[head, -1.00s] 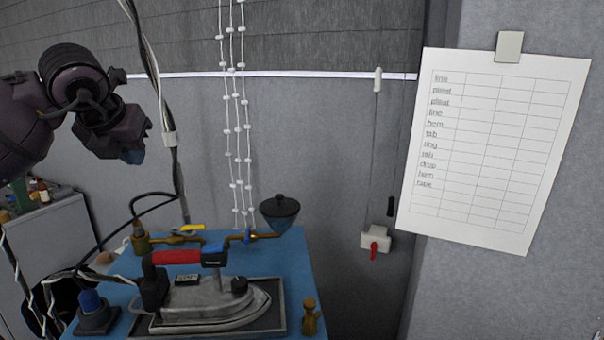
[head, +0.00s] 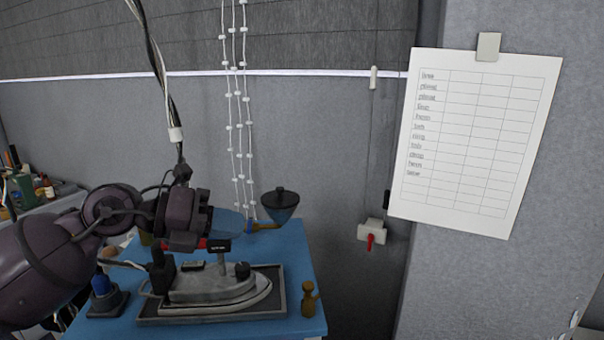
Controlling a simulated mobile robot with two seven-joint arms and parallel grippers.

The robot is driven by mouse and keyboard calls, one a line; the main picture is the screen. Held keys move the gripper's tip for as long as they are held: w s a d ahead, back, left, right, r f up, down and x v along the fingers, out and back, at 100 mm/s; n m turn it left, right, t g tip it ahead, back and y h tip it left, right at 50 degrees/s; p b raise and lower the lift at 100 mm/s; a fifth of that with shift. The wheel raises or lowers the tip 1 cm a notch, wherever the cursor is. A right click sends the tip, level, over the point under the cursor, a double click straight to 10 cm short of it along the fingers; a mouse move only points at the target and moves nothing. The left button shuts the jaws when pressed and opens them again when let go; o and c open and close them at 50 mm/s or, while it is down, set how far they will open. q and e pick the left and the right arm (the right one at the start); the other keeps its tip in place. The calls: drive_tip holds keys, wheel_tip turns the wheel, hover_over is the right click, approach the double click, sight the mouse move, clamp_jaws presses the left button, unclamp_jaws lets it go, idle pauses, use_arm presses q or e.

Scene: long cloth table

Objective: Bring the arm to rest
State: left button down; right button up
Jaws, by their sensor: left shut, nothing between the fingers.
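My left arm comes in from the left, and my left gripper (head: 226,223) is over the back of the blue table. It is shut with nothing between its fingers. My right gripper is not in view.
The blue table (head: 297,262) also carries a small brass piece (head: 309,298) and a blue-capped holder (head: 104,292). White beaded cords (head: 238,120) hang behind. A sheet of paper (head: 475,145) hangs on the right wall.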

use_arm(q)
drive_tip(key=s+a+f+n+t+y, duration=0.2)
drive_tip(key=a+f+n+t+y, duration=0.5)
drive_tip(key=n, duration=1)
drive_tip(key=s+a+f+n+t+y, duration=0.3)
drive_tip(key=a+f+n+t+y, duration=0.4)
drive_tip(key=n, duration=0.9)
drive_tip(key=s+a+f+n+g+y, duration=0.4)
drive_tip(key=s+f+g, duration=0.4)
drive_tip(key=s+f, duration=0.4)
drive_tip(key=s+d+f+n+g+h, duration=0.2)
drive_tip(key=s+f+g+h, duration=0.2)
drive_tip(key=s+f+g, duration=0.55)
drive_tip(key=w+f+t+b, duration=0.2)
drive_tip(key=f+t+b, duration=0.3)
drive_tip(key=f, duration=0.5)
drive_tip(key=w+f+m+t+b, duration=0.1)
drive_tip(key=w+f+t+b, duration=0.1)
drive_tip(key=f+t+b, duration=0.3)
wheel_tip(320, 180, down, 5)
drive_tip(key=shift+w+a+r, duration=0.15)
drive_tip(key=shift+w, duration=0.15)
